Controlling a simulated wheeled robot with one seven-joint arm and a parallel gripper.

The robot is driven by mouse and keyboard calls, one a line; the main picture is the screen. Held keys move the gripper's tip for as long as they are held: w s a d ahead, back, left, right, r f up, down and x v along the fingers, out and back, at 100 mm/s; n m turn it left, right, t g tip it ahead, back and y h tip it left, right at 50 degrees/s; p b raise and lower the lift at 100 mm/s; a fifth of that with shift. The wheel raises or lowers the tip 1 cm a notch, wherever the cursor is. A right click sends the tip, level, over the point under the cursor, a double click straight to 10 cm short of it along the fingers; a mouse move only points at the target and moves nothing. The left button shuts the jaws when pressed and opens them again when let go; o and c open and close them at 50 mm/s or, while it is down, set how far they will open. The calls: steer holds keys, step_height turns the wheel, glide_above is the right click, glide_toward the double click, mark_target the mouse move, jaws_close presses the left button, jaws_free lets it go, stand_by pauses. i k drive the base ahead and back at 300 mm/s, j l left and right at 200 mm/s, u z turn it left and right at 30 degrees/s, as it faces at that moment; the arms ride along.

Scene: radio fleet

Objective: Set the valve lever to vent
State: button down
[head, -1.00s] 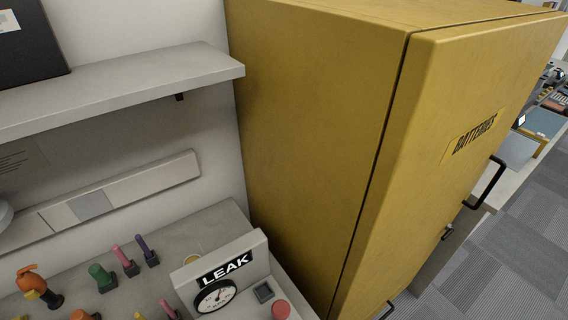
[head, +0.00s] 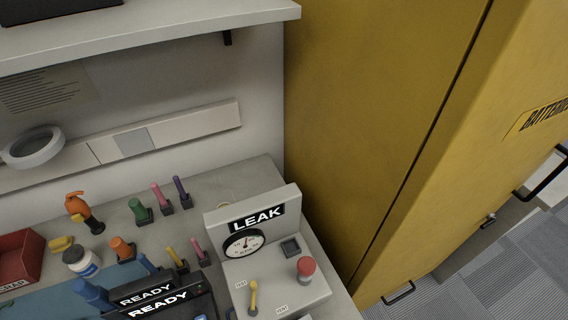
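The leak tester (head: 282,262) is a light grey box on the bench, with a black LEAK sign (head: 257,219) on its raised back panel. Its round gauge (head: 244,243) sits below the sign. The yellow valve lever (head: 253,297) stands on the sloped front face, pointing roughly up in the picture. One small label (head: 241,285) is to its left and another (head: 282,308) to its right; their print is too small to read surely. My gripper is not in view.
A yellow batteries cabinet (head: 370,120) stands close on the right. A shelf (head: 150,32) overhangs the bench's back.

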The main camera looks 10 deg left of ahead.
mark_target(253, 311)
steer(key=u, duration=0.85)
